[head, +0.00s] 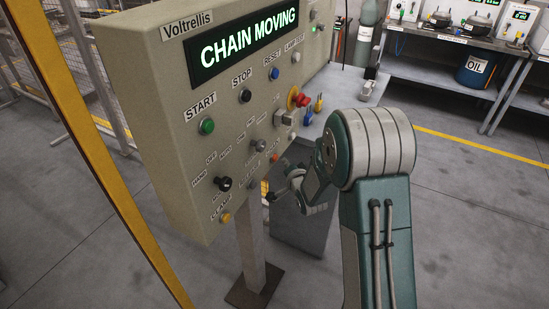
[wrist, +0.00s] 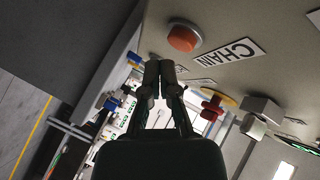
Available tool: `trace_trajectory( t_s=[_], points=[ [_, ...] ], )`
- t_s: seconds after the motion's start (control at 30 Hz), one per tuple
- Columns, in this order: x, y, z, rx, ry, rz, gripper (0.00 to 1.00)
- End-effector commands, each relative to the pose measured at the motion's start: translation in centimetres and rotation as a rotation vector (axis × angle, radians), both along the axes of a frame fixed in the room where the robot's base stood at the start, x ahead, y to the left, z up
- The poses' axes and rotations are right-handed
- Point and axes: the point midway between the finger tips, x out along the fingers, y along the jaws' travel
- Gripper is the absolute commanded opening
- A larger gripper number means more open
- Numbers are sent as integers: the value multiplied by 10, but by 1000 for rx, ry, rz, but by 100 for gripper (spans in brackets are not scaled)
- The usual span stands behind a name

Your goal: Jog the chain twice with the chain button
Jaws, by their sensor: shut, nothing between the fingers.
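The chain button (wrist: 184,38) is a round orange-red button on the beige panel in the wrist view, with a CHAIN label (wrist: 235,50) beside it. My gripper (wrist: 160,70) is shut and empty, its two fingertips together close to the button in the picture. I cannot tell whether they touch it. In the head view my gripper (head: 271,196) is at the lower right part of the control panel (head: 150,110), where small controls are partly hidden. The panel display (head: 250,42) reads CHAIN MOVING in green.
The panel also carries a green START button (head: 207,126), a black STOP button (head: 245,95), a blue RESET button (head: 275,73) and a red emergency stop (head: 301,99). Padlocks (head: 308,117) hang near it. A yellow post (head: 90,130) stands at the left.

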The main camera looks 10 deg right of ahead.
Motion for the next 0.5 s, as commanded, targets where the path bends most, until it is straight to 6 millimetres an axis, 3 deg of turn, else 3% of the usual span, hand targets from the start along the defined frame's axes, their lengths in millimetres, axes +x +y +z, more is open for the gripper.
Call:
trace_trajectory(
  t_s=[0.5],
  points=[
    [-19,-27,0,0,0,-2,0]
  ],
)
